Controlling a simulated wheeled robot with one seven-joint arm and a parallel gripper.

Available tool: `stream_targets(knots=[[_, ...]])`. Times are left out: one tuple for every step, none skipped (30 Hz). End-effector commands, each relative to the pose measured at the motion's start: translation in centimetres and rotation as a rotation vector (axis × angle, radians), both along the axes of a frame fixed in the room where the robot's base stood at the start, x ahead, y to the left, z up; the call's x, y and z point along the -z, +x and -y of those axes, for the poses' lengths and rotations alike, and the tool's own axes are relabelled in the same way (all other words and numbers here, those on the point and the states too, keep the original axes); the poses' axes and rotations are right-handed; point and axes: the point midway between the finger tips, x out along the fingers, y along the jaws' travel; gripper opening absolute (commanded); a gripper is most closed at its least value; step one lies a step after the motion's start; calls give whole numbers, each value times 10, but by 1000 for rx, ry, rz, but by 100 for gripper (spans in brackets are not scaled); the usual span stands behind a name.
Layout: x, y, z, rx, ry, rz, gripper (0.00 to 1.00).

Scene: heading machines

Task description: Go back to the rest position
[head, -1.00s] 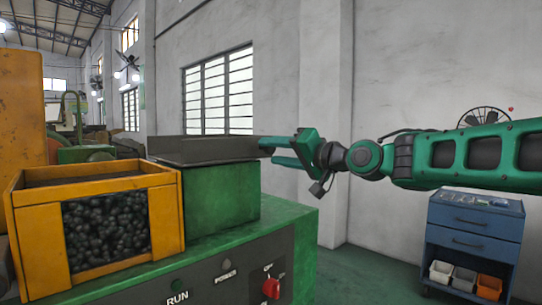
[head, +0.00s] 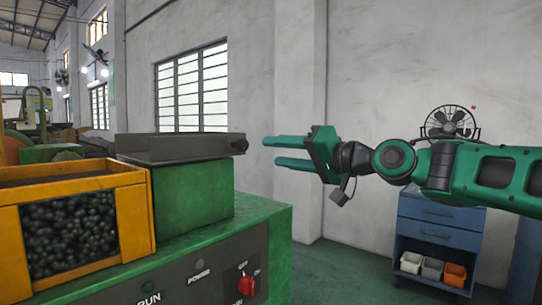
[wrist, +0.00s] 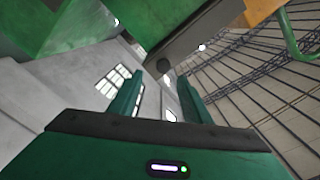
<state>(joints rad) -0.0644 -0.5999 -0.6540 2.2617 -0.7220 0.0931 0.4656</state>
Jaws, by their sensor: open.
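My green gripper (head: 278,152) is open and empty in the head view, its two fingers pointing left. It is held in the air just right of the grey metal tray (head: 175,155) on the green machine (head: 205,255), apart from it.
A yellow bin (head: 135,225) full of dark round pieces stands left on the machine. The machine front has a red switch (head: 245,284). A blue drawer cabinet (head: 437,225) with small bins stands below my arm. A wall fan (head: 450,122) is behind. Air around the gripper is free.

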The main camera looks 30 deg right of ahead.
Motion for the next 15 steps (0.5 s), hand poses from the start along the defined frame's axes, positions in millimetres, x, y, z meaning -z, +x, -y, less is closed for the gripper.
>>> stream_targets(knots=[[0,0,0,0,0,0,44],[0,0,0,0,0,0,44],[0,0,0,0,0,0,44],[0,0,0,0,0,0,44],[0,0,0,0,0,0,44],[0,0,0,0,0,0,44],[0,0,0,0,0,0,44],[0,0,0,0,0,0,44],[0,0,0,0,0,0,44],[0,0,0,0,0,0,44],[0,0,0,0,0,0,44],[0,0,0,0,0,0,44],[1,0,0,1,-1,-2,44],[2,1,0,2,-3,-6,44],[7,1,0,3,-10,-19,44]])
